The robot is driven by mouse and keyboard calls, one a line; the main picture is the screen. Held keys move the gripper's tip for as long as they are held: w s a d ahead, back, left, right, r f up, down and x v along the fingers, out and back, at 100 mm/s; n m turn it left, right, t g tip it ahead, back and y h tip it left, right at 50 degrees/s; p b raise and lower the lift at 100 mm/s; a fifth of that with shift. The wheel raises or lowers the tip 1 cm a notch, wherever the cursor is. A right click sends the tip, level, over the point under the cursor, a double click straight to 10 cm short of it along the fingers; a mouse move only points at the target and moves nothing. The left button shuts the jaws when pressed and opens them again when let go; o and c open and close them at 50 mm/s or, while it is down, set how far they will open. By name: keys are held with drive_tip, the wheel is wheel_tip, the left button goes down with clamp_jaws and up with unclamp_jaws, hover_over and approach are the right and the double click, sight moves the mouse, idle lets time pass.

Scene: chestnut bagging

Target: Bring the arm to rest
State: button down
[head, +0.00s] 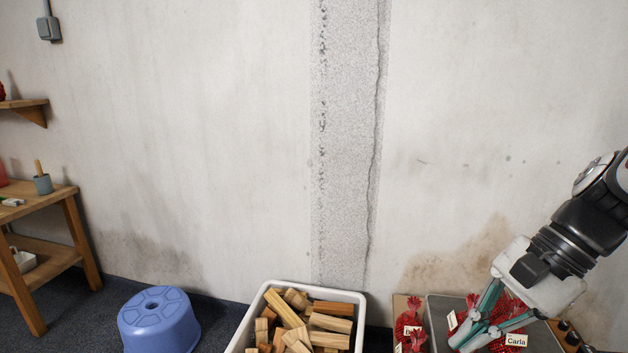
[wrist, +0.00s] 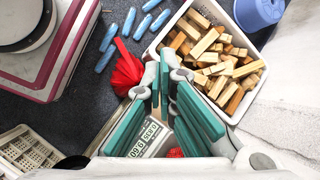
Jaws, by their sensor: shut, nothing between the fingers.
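My gripper (head: 466,338) is at the lower right in the head view, pointing down and left, with its teal fingers shut and empty. In the wrist view my gripper (wrist: 164,84) shows its teal finger pads close together. Red net bags with name labels are below and around it: one marked Carla (head: 510,308) is partly behind the fingers, and another (head: 408,321) stands to the left. A red bag (wrist: 127,72) also shows left of the fingers in the wrist view. I cannot tell whether the fingers touch a bag.
A white bin of wood blocks (head: 359,296) stands left of the bags. A blue stool (head: 158,318) and a wooden table (head: 65,192) are farther left. A digital display (wrist: 150,138) shows below the fingers; blue sticks (wrist: 129,20) lie on the floor. The wall is behind.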

drive_tip(key=s+a+r+n+h, duration=0.15)
drive_tip(key=s+n+h, duration=0.45)
drive_tip(key=s+n, duration=0.85)
wheel_tip(320, 180, up, 35)
drive_tip(key=s+m+t+p, duration=0.2)
drive_tip(key=t+p, duration=0.2)
drive_tip(key=p, duration=2.9)
drive_tip(key=shift+s+a+r+p, duration=0.15)
drive_tip(key=shift+s+p, duration=0.2)
